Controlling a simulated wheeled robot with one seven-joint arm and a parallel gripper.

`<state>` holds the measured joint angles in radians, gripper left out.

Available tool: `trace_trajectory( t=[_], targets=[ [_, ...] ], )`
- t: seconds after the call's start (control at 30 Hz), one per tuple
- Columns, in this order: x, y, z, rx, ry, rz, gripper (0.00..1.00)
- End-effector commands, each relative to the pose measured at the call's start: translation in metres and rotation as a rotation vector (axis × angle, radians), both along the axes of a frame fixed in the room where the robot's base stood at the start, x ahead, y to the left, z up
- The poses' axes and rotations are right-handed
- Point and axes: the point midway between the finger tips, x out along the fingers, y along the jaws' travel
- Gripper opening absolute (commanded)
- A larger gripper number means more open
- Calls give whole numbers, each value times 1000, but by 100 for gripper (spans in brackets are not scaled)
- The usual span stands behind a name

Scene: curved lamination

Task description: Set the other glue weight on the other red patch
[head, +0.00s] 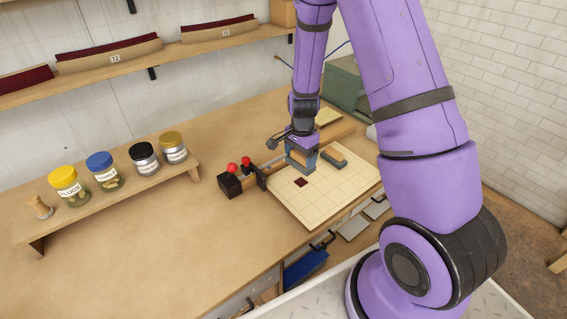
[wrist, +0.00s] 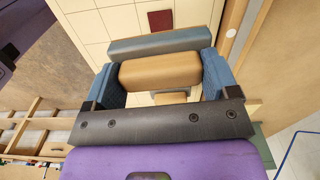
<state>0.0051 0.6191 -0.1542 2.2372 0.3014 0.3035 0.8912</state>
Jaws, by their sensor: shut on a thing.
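My gripper (head: 300,154) is over the pale gridded board (head: 340,188) in the head view. In the wrist view its blue fingers (wrist: 160,85) are shut on a glue weight (wrist: 160,72), of which a tan block shows between them. A blue-grey bar lies along the block's far side. A dark red patch (head: 301,182) lies bare on the board, just in front of the gripper; it also shows in the wrist view (wrist: 160,20), beyond the held weight. I cannot tell whether the held weight touches the board.
A black block and red-knobbed parts (head: 232,170) stand at the board's left edge. Lidded jars (head: 107,172) stand on a low wooden riser to the left. A green case (head: 345,84) is behind the arm. The bench front left is clear.

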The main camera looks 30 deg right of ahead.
Motion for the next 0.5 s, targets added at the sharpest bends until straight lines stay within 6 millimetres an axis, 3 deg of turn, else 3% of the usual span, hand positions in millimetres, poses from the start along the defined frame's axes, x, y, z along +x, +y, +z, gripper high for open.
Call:
trace_trajectory(
  t=[0.17, 0.5],
  targets=[
    [-1, -7, -1, 1, 1, -36, 49],
    [-2, -7, -24, 0, 2, -34, 49]
  ],
)
